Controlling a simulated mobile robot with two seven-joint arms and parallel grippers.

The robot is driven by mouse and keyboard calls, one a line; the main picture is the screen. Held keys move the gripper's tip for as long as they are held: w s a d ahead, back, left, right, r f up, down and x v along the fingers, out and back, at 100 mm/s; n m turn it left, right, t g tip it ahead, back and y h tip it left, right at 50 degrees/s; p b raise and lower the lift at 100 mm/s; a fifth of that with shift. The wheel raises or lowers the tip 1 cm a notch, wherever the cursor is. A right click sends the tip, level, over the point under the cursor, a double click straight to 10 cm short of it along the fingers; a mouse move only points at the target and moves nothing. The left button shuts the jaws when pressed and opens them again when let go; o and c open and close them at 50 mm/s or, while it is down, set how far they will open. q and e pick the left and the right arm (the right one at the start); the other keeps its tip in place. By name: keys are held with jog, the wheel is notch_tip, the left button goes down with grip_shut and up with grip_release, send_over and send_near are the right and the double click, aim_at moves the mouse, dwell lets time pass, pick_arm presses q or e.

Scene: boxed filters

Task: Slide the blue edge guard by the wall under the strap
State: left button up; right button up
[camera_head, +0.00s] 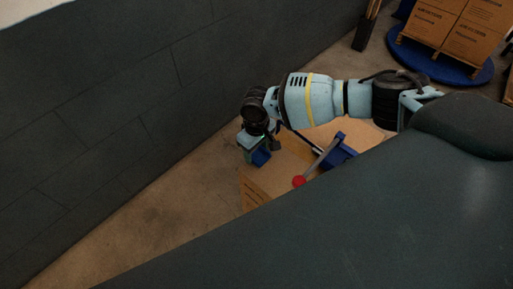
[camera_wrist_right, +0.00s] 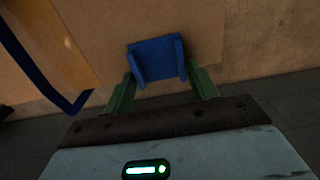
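The blue edge guard (camera_wrist_right: 158,59) is a small channel-shaped piece with raised sides. In the wrist view it lies between the green fingers of my right gripper (camera_wrist_right: 162,78), which appear to touch both its sides. In the head view the guard (camera_head: 262,158) shows at the end of my right gripper (camera_head: 255,150), by the wall-side edge of the cardboard box (camera_head: 262,186). A dark blue strap (camera_wrist_right: 38,72) crosses the box left of the guard in the wrist view, apart from it. My left gripper is not in view.
A blue tool (camera_head: 340,154) with a grey lever and red knob (camera_head: 299,181) sits on the box. A dark block wall (camera_head: 100,110) stands left, with bare floor (camera_head: 175,185) between. Stacked cartons (camera_head: 455,25) stand at back right. A large dark foreground shape hides the lower right.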

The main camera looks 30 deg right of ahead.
aim_at(284, 129)
jog(key=c, duration=0.5)
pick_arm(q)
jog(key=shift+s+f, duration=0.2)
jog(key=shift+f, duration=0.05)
pick_arm(e)
jog(key=shift+w+d, duration=0.35)
jog(key=shift+d, duration=0.6)
jog(key=shift+w+d, duration=0.3)
jog(key=shift+d, duration=0.65)
jog(key=shift+w+d, duration=0.35)
jog(key=shift+d, duration=0.6)
jog(key=shift+d, duration=0.1)
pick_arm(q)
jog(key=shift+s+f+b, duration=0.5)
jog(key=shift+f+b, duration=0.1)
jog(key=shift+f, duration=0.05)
pick_arm(e)
jog(key=shift+w+d, duration=0.3)
jog(key=shift+d, duration=0.6)
jog(key=shift+w+d, duration=0.35)
jog(key=shift+d, duration=0.6)
jog(key=shift+w+d, duration=0.3)
jog(key=shift+d, duration=0.6)
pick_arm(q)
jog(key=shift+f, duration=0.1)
pick_arm(e)
jog(key=shift+d, duration=0.15)
